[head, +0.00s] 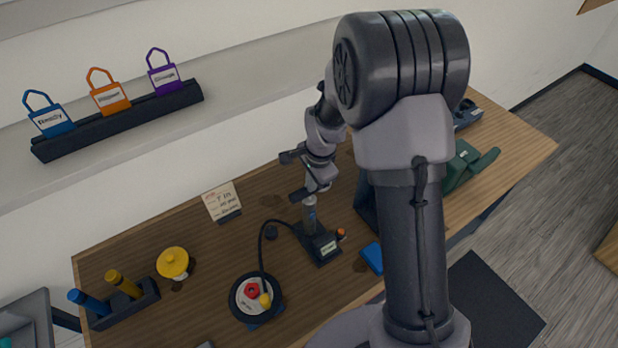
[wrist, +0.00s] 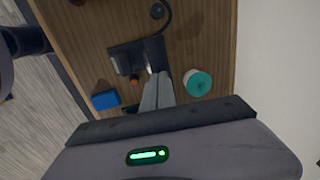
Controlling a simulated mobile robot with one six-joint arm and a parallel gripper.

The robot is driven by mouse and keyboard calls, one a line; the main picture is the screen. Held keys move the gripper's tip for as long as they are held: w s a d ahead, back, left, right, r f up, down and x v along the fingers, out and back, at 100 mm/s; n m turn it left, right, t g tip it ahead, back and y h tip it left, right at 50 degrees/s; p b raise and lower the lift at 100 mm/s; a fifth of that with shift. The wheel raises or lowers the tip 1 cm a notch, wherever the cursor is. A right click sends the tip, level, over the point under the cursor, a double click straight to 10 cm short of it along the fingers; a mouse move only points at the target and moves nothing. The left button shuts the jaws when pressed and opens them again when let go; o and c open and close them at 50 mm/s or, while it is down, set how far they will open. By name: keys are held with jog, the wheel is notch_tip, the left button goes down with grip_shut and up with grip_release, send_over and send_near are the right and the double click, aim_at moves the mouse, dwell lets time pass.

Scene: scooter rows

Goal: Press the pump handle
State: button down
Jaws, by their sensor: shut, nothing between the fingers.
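The pump stands on the wooden table in the head view, with a dark labelled base (head: 323,247), a grey upright part and a black hose. The hose runs left to a round black wheel-like piece (head: 244,314) with a red and yellow centre. My gripper (head: 310,195) is directly above the pump, pointing down, its fingers shut with nothing between them. In the wrist view my shut grey fingers (wrist: 158,76) reach over the pump base (wrist: 125,58). The handle is hard to separate from the gripper, and I cannot tell whether they touch.
A blue block (head: 372,258) and an orange cap (head: 341,234) are right of the pump. A teal-topped round container (wrist: 198,83) is near the fingers. A note card (head: 221,202), yellow round piece (head: 174,264) and handle rack (head: 125,305) are to the left. My arm hides part of the table.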

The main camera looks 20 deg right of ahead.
notch_tip(320, 180, up, 12)
jog(key=s, duration=0.2)
jog(key=shift+s+d+f, duration=0.2)
jog(key=shift+d, duration=0.05)
jog(key=shift+w, duration=0.1)
jog(key=shift+f, duration=0.1)
dwell(1.2)
jog(key=s+a+f+n+t+b, duration=0.1)
jog(key=s+a+f+n+b, duration=0.1)
jog(key=s+b, duration=0.6)
jog(key=s+a+f+n+t+b, duration=0.1)
jog(key=s+a+f+n+b, duration=0.1)
jog(key=s+f+n+b, duration=0.2)
jog(key=s+a+f+n+t+y+b, duration=0.1)
jog(key=s+f+n+b, duration=0.3)
jog(key=s+f+b, duration=0.3)
jog(key=s+b, duration=0.5)
jog(key=b, duration=0.4)
jog(key=shift+a+f+t, duration=0.15)
jog(key=shift+a+t, duration=0.25)
